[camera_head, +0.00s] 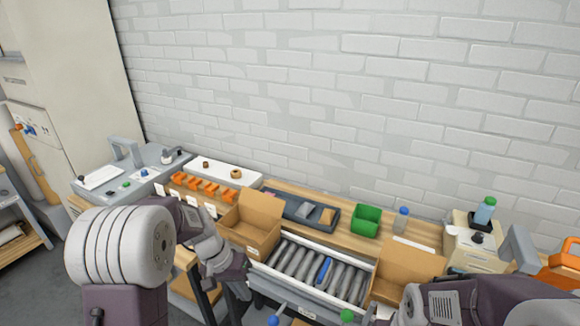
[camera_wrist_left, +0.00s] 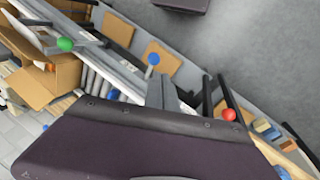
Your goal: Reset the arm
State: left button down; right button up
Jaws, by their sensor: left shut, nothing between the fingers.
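My left arm comes in from the left in the head view, with its forearm angled down to the right. My left gripper (camera_head: 244,290) is small and dark at its end, in front of the bench edge below the left cardboard box. It is shut and empty, touching nothing that I can make out.
Open cardboard boxes stand left (camera_head: 256,222) and right (camera_head: 408,268) of a roller tray (camera_head: 296,262) with grey rollers and a blue one. A grey tray (camera_head: 290,211) and green bin (camera_head: 366,220) stand behind. Blue (camera_wrist_left: 153,58) and red (camera_wrist_left: 229,114) knobs rise near my left wrist.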

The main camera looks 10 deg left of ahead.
pick_arm(q)
jog(key=s+f+y, duration=0.1)
jog(key=s+y, duration=0.2)
jog(key=s, duration=0.8)
jog(key=shift+s+a+n+t, duration=0.15)
jog(key=shift+a+n+t, duration=0.1)
jog(key=shift+n+t, duration=0.15)
